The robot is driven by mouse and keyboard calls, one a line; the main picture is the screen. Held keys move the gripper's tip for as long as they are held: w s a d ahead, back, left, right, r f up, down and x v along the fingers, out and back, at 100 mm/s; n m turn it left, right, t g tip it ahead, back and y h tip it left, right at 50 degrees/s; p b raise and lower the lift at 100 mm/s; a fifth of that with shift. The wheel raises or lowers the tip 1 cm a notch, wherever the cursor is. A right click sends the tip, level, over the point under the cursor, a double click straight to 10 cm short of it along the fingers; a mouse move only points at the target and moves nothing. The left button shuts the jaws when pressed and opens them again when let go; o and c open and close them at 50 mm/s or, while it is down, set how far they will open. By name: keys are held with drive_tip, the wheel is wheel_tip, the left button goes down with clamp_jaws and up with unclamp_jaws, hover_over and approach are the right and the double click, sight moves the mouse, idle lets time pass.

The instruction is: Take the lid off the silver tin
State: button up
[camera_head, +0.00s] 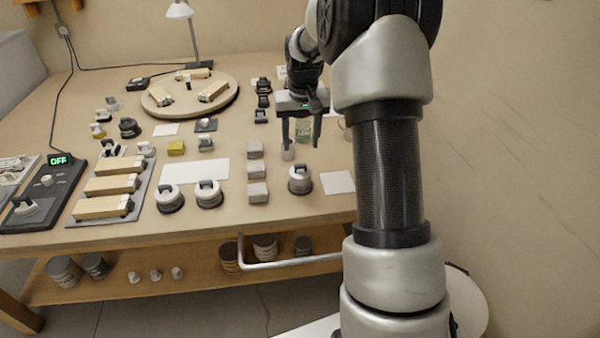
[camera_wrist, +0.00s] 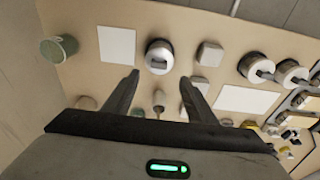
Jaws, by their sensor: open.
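A round silver-grey tin (camera_head: 300,181) with a pale lid and dark raised handle stands upright near the table's front edge. In the wrist view the same tin (camera_wrist: 159,57) lies beyond my fingertips, roughly centred between them. Its lid appears seated on top. My gripper (camera_head: 301,146) is open and empty, pointing down, above the table and behind the tin. It is apart from the tin. In the wrist view a small pale knobbed object shows between my fingers (camera_wrist: 160,78), farther down. Two similar round lidded tins (camera_head: 170,198) (camera_head: 208,194) stand to the left.
A white mat (camera_head: 338,183) lies right of the tin, and several grey blocks (camera_head: 256,172) stand left of it. A greenish jar (camera_wrist: 58,47) shows in the wrist view. A round wooden board (camera_head: 190,105) and tray of wooden blocks (camera_head: 80,208) are farther left.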

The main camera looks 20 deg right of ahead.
sight(301, 165)
drive_tip(key=f, duration=0.3)
drive_tip(key=w+f+b, duration=0.1)
drive_tip(key=f, duration=0.2)
drive_tip(key=f+b, duration=0.1)
drive_tip(key=f, duration=0.1)
drive_tip(key=shift+w+d+f, duration=0.25)
drive_tip(key=shift+w+f, duration=0.05)
drive_tip(key=shift+f, duration=0.1)
drive_tip(key=shift+c, duration=0.6)
drive_tip(key=c, duration=1)
